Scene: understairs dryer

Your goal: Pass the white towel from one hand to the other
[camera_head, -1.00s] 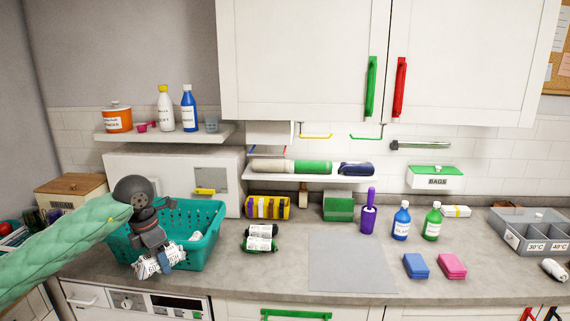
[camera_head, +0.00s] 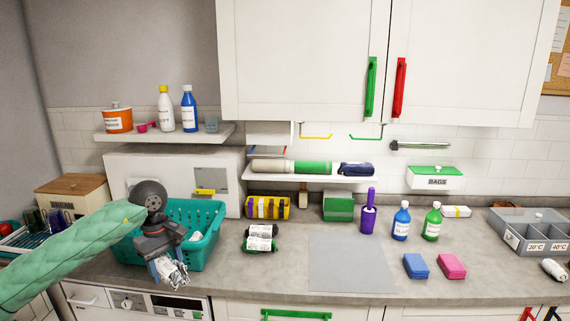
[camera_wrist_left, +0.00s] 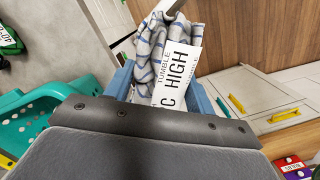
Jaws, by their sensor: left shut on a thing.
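My left gripper (camera_head: 166,258) is shut on a crumpled white towel (camera_head: 174,273) with blue-grey stripes. It holds the towel in front of the teal basket, over the counter's front edge. In the left wrist view, the towel (camera_wrist_left: 155,35) sits between the blue fingers of the gripper (camera_wrist_left: 162,92). A white label reading "TUMBLE" and "C HIGH" hangs from it. My right gripper is not in view.
The teal basket (camera_head: 205,245) stands just behind my left gripper. A grey mat (camera_head: 350,262) lies bare mid-counter. Blue (camera_head: 416,266) and pink (camera_head: 452,266) sponges lie further right. A wall shelf (camera_head: 310,176) hangs behind.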

